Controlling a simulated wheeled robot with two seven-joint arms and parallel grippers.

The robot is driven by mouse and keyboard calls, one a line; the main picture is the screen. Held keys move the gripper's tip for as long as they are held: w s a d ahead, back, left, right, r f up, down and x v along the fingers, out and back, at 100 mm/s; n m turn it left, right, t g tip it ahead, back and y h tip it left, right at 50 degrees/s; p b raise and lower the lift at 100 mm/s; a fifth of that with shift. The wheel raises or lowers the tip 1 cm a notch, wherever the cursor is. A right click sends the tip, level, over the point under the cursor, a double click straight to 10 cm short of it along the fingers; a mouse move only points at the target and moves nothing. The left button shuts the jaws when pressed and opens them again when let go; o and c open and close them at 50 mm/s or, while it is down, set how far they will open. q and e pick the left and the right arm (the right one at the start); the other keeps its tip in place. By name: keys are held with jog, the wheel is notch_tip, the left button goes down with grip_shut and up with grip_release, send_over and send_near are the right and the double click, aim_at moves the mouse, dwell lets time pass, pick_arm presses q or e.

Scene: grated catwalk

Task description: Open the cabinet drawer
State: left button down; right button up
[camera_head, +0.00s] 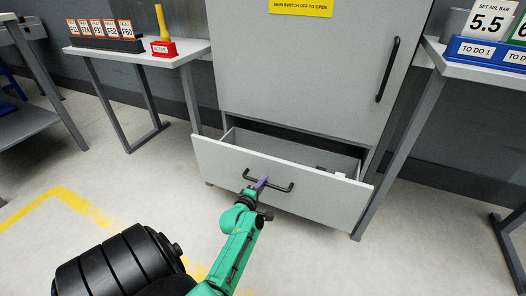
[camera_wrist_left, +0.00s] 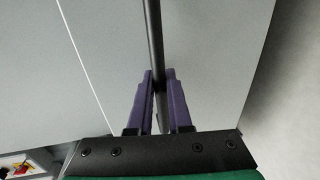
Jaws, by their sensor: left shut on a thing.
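The grey cabinet (camera_head: 305,60) stands in the middle of the head view. Its bottom drawer (camera_head: 217,157) is pulled out, with its inside visible from above. The drawer has a black bar handle (camera_head: 284,188) on its front. My left gripper (camera_head: 262,182), with purple fingers, is shut on this handle near its middle. In the left wrist view, the handle (camera_wrist_left: 153,35) runs between the two purple fingers (camera_wrist_left: 158,90). My right gripper is not in view.
The upper cabinet door with its black handle (camera_head: 387,69) is closed. A small object (camera_head: 331,172) lies in the drawer. A table (camera_head: 150,62) stands at the left and another (camera_head: 460,70) at the right. The floor before the drawer is clear.

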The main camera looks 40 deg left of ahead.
pick_arm(q)
jog(key=shift+d, duration=0.1)
jog(key=c, duration=0.9)
grip_release()
jog(key=shift+o, duration=0.2)
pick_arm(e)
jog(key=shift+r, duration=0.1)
pick_arm(q)
jog(key=p+v, duration=0.5)
jog(key=v, duration=0.9)
jog(key=shift+s, duration=0.25)
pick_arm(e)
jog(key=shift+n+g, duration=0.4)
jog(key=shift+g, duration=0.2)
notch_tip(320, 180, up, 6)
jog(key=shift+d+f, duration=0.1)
pick_arm(q)
jog(key=shift+d, duration=0.1)
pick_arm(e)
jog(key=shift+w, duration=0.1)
